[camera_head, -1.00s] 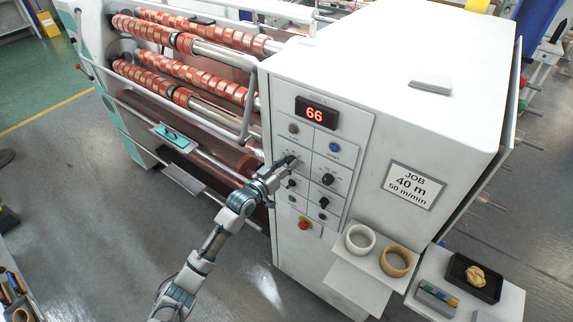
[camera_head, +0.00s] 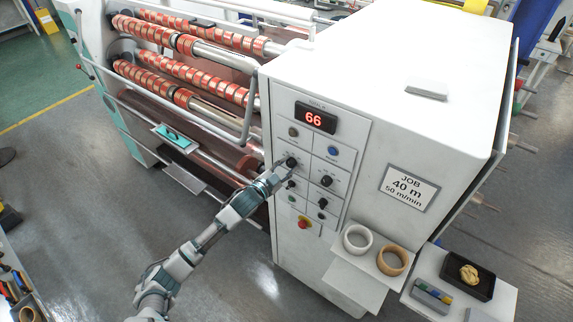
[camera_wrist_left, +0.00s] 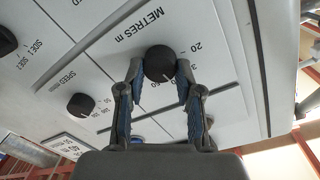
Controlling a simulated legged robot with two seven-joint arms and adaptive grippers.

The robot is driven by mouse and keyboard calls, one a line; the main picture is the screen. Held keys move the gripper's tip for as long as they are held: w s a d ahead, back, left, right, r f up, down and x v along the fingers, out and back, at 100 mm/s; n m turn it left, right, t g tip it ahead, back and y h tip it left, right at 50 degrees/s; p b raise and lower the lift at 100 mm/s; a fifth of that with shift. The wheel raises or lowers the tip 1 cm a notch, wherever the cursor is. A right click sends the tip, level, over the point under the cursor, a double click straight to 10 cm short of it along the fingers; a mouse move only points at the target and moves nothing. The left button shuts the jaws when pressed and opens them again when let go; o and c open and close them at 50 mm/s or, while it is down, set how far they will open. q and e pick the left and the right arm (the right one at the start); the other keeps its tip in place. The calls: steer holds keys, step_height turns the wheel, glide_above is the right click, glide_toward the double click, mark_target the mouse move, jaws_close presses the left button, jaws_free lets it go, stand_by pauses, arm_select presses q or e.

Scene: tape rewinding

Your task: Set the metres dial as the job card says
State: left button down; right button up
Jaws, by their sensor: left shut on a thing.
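The black metres dial (camera_wrist_left: 160,63) sits on the white control panel, under the words METRES m in the left wrist view. My left gripper (camera_wrist_left: 154,75) is shut on it, one finger on each side. A white pointer mark shows on the knob's lower right edge. Numbers such as 20 and 60 show around it; the fingers hide part of the scale. In the head view the dial (camera_head: 291,162) shows just beyond my left gripper (camera_head: 284,169). The job card (camera_head: 408,187) reads JOB, 40 m, 50 m/min. My right gripper is not in view.
A red display (camera_head: 315,118) above the dials reads 66. The speed dial (camera_wrist_left: 81,105) is beside the metres dial. A red stop button (camera_head: 304,222) is below. Tape rolls (camera_head: 358,239) rest on a shelf at the cabinet's lower front.

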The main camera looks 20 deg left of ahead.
arm_select(q)
steer(key=shift+m+p, duration=0.3)
steer(key=shift+m, duration=0.6)
steer(key=c, duration=0.9)
jaws_free()
steer(key=shift+w, duration=0.1)
steer(key=shift+o, duration=0.7)
steer(key=shift+w+f, duration=0.15)
steer(key=v, duration=1.2)
